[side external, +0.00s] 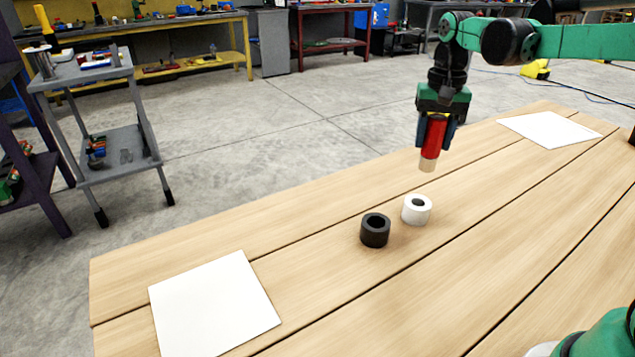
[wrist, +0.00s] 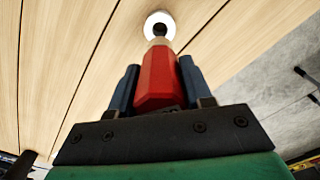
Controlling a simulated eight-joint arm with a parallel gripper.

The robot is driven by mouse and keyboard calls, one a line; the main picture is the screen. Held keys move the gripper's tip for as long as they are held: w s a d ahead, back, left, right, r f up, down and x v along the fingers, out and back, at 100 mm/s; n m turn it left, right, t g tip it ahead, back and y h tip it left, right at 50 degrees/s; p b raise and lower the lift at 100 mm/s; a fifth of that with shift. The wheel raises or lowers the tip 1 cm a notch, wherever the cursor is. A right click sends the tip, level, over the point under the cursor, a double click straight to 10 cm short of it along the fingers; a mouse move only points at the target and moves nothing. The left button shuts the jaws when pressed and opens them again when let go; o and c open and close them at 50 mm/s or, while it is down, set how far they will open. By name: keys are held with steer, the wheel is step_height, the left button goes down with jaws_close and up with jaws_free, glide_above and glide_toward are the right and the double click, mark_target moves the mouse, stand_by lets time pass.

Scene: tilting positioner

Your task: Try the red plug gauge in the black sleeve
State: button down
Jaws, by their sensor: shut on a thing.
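My gripper (side external: 435,130) is shut on the red plug gauge (side external: 433,139), whose pale tip points down. The gauge hangs in the air above the table, behind and a little to the right of the white sleeve (side external: 417,209). The black sleeve (side external: 375,231) stands upright on the table to the left of the white one, its hole facing up. In the wrist view the red plug gauge (wrist: 157,82) sits between the jaws. Its tip overlaps the edge of the white sleeve (wrist: 160,17) in the picture. The black sleeve does not clearly show in the wrist view.
The wooden table (side external: 330,310) has a white sheet (side external: 214,305) at the front left and another white sheet (side external: 548,129) at the far right. The wood around the two sleeves is clear. A grey cart (side external: 110,120) stands on the floor beyond the table.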

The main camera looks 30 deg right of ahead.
stand_by(0.4)
steer(key=a+f, duration=0.6)
steer(key=a, duration=0.4)
steer(key=shift+a+f, duration=0.15)
steer(key=shift+a, duration=0.1)
steer(key=shift+f, duration=1.7)
stand_by(1.8)
stand_by(0.9)
step_height(320, 180, up, 8)
steer(key=shift+f, duration=0.25)
stand_by(0.9)
